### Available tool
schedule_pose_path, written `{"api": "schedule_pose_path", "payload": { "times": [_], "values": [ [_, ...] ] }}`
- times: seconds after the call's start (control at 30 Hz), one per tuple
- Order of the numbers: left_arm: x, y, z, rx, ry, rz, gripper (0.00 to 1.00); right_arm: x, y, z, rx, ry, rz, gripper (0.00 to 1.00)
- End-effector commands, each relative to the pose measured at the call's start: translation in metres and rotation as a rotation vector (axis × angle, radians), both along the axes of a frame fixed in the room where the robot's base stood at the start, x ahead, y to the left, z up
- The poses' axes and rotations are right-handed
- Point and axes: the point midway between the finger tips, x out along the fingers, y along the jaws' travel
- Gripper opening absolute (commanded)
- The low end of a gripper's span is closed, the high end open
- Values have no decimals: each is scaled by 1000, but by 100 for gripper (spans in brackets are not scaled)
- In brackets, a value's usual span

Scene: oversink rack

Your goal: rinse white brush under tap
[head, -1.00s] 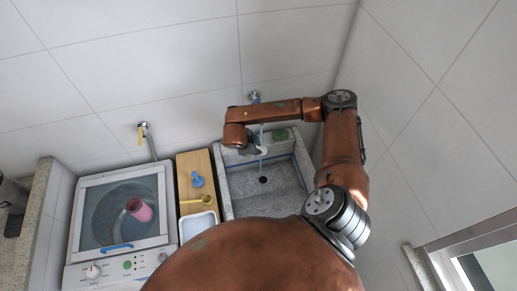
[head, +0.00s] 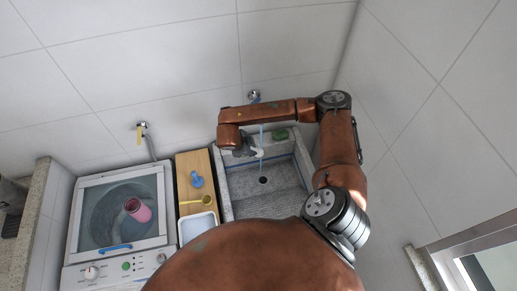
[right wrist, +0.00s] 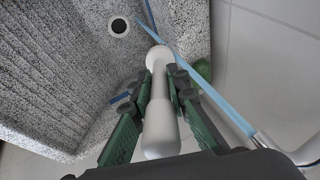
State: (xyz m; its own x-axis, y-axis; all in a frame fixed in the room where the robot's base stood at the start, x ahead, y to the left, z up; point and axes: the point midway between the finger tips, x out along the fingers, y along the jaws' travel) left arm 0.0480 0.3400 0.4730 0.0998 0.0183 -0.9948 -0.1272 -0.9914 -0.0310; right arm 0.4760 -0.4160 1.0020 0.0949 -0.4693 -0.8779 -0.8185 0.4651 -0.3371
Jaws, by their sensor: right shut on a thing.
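My right gripper (head: 246,150) is over the sink (head: 238,183). In the right wrist view it (right wrist: 158,95) is shut on the white brush (right wrist: 160,125), whose rounded end points away from the wrist. The brush (head: 258,153) shows small in the head view. The wall tap (head: 254,97) pours a thin blue stream of water (head: 262,138) toward the drain. In the right wrist view the stream (right wrist: 215,97) runs close beside the brush's far end; I cannot tell whether it touches. The tap's spout (right wrist: 296,154) is at lower right. My left gripper is out of view.
A green object (head: 280,135) sits on the sink's back ledge. Left of the sink, a wooden board (head: 187,163) bears a blue item (head: 197,180) and a yellow one (head: 205,200), by a white tray (head: 198,227). A washing machine (head: 118,262) stands farther left.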

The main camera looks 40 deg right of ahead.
Motion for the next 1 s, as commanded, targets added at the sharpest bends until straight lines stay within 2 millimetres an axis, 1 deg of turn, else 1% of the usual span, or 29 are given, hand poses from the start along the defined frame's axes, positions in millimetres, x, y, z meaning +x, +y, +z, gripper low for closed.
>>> {"api": "schedule_pose_path", "payload": {
  "times": [0.7, 0.83, 1.0],
  "values": [
    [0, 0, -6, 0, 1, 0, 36, -11, 54, 0, 0, -1, 1, 0],
    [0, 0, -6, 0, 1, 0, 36, -12, 59, 0, -1, -1, 0, 0],
    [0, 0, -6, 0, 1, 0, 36, -12, 61, 1, -1, -1, -1, 0]
  ]
}}
